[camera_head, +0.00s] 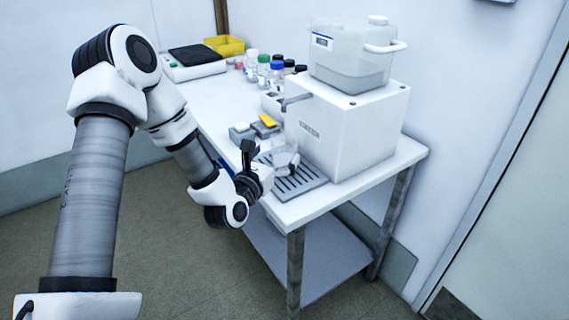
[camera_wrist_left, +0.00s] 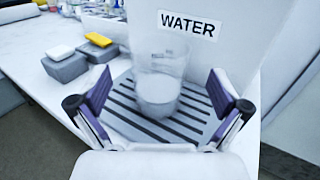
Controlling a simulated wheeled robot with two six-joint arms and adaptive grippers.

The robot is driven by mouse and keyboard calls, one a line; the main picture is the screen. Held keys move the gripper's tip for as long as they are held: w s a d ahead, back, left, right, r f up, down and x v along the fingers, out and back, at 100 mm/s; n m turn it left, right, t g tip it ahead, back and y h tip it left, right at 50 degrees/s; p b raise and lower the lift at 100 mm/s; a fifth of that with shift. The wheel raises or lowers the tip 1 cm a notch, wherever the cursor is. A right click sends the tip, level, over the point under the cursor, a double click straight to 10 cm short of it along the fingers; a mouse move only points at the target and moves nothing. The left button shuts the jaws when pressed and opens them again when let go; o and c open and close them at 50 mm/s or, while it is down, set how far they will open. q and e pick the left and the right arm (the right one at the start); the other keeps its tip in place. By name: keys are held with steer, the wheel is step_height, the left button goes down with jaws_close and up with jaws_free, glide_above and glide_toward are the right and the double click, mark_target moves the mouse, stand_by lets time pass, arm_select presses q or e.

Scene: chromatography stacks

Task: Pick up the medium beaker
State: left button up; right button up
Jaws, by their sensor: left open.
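A clear glass beaker (camera_wrist_left: 158,85) stands upright on the slotted drip tray (camera_wrist_left: 122,95) of the water dispenser, with pale contents in its lower part. It also shows in the head view (camera_head: 286,157), partly hidden by my gripper. My left gripper (camera_wrist_left: 158,108) is open, with one finger on each side of the beaker in the wrist view. I cannot tell whether either finger touches the glass. In the head view my left gripper (camera_head: 262,160) is at the tray's left edge. My right gripper is not in view.
The white water dispenser (camera_head: 345,130) stands behind the tray, with a clear jug (camera_head: 352,60) on top. Grey blocks with yellow (camera_head: 265,122) and white tops sit left of the tray. Several capped bottles (camera_head: 264,68), a scale (camera_head: 195,62) and a yellow bin (camera_head: 224,45) are farther back.

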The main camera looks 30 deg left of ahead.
mark_target(290, 138)
arm_select(q)
steer(key=w, duration=0.4)
steer(key=shift+w+a+f, duration=0.15)
steer(key=shift+w+a, duration=0.15)
steer(key=shift+w, duration=0.1)
steer(key=c, duration=1.4)
steer(key=shift+c, duration=0.5)
